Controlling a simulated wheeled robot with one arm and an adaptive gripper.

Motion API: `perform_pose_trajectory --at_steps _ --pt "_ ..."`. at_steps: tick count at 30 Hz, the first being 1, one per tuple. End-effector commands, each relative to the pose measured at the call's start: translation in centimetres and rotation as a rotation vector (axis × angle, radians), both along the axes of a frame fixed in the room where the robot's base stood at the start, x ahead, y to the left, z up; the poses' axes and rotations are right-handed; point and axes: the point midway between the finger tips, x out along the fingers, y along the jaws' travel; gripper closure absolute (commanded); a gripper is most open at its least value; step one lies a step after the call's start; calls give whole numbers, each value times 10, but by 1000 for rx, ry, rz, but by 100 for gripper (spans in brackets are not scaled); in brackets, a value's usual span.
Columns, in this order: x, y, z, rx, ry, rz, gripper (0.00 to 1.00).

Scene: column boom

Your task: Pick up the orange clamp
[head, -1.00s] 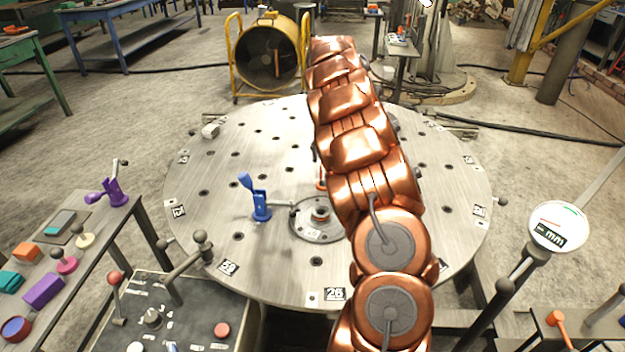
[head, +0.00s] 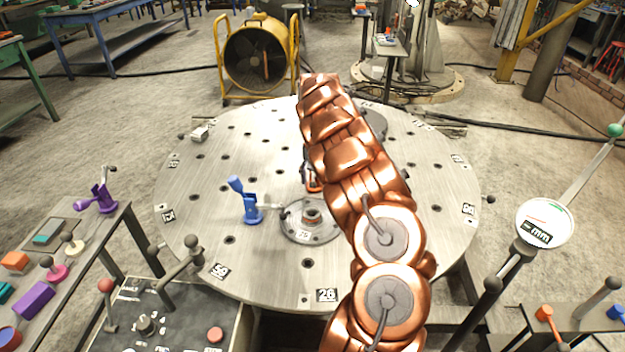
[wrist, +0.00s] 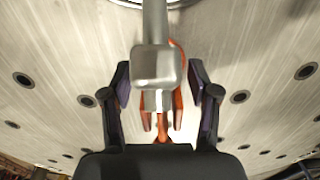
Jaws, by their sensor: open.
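The orange clamp (head: 314,186) is mostly hidden behind my arm in the head view, with only a small orange bit showing beside the hub of the round metal table (head: 220,180). In the wrist view orange parts of the clamp (wrist: 178,100) show between the fingers of my gripper (wrist: 158,100). A grey bar with a square block (wrist: 157,66) stands in front of the orange parts and hides some of them. The dark fingers are spread, one on each side, with gaps to the orange parts. My gripper is hidden in the head view.
A blue clamp (head: 248,203) stands left of the hub. A purple clamp (head: 103,195) sits on the left side bench. A control box (head: 165,320) with levers stands at the front left, and a round gauge (head: 543,222) at the right. The table's left part is mostly clear.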

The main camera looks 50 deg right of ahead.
Motion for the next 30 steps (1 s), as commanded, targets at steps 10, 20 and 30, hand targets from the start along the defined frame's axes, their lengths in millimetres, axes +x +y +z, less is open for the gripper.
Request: perform_pose_trajectory --at_steps 10,20,30 --pt "0 0 -8 -2 0 1 40" --pt "0 0 -8 -2 0 1 70" --pt "0 0 -8 -1 0 0 100"
